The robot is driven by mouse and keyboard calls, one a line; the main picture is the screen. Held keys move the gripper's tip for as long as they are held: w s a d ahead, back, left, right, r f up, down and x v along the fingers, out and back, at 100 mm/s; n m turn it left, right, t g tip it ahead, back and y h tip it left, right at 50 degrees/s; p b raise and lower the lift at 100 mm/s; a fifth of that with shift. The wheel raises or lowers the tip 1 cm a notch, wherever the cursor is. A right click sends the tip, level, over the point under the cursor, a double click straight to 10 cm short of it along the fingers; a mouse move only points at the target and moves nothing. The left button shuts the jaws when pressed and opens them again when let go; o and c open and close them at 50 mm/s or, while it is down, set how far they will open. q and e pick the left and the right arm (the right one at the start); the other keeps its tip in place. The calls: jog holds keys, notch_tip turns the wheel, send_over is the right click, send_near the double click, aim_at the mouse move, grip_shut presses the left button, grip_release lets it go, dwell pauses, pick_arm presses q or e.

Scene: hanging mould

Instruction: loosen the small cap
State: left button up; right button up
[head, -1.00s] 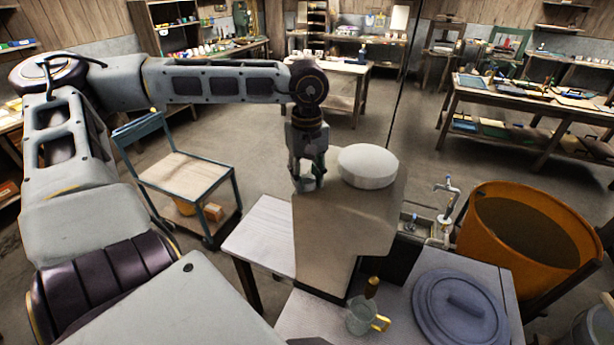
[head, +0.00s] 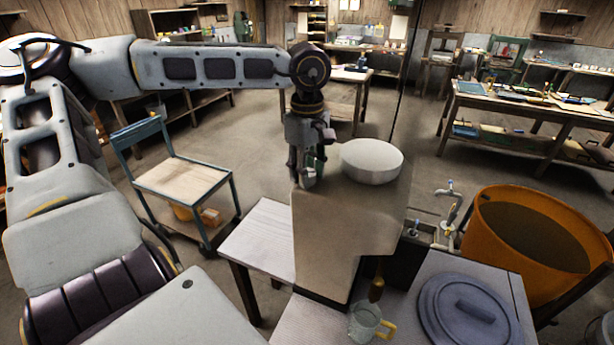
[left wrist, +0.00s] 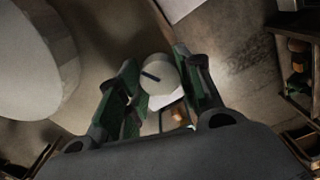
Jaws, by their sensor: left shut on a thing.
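The small cap (left wrist: 157,75) is a pale round disc with a dark line across its top. In the left wrist view it sits between the two green-padded fingers of my left gripper (left wrist: 158,88), which is shut on it. In the head view my left gripper (head: 306,180) points down at the top left of the beige mould (head: 345,225), and its fingers hide most of the cap. A large white round cap (head: 372,161) sits on the mould just right of the gripper. It also shows in the left wrist view (left wrist: 30,60). My right gripper is not in view.
A glass mug (head: 366,322) and a round grey-blue lid (head: 470,312) are on the pale table in front. An orange tub (head: 530,235) and a tap (head: 452,205) stand at the right. A cart (head: 180,180) stands at the left, with open floor around it.

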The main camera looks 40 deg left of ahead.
pick_arm(q)
jog(key=n+b, duration=0.2)
jog(key=n, duration=0.1)
jog(key=shift+f+n+b, duration=0.1)
jog(key=shift+n+b, duration=0.25)
jog(key=shift+n, duration=0.05)
jog(key=n+b, duration=0.2)
jog(key=n, duration=0.1)
jog(key=shift+n, duration=0.8)
jog(key=o, duration=0.8)
jog(key=shift+o, duration=1.2)
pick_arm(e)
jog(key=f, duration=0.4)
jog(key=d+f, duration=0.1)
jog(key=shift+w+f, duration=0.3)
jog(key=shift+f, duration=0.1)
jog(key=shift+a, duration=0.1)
pick_arm(q)
jog(key=shift+r, duration=0.2)
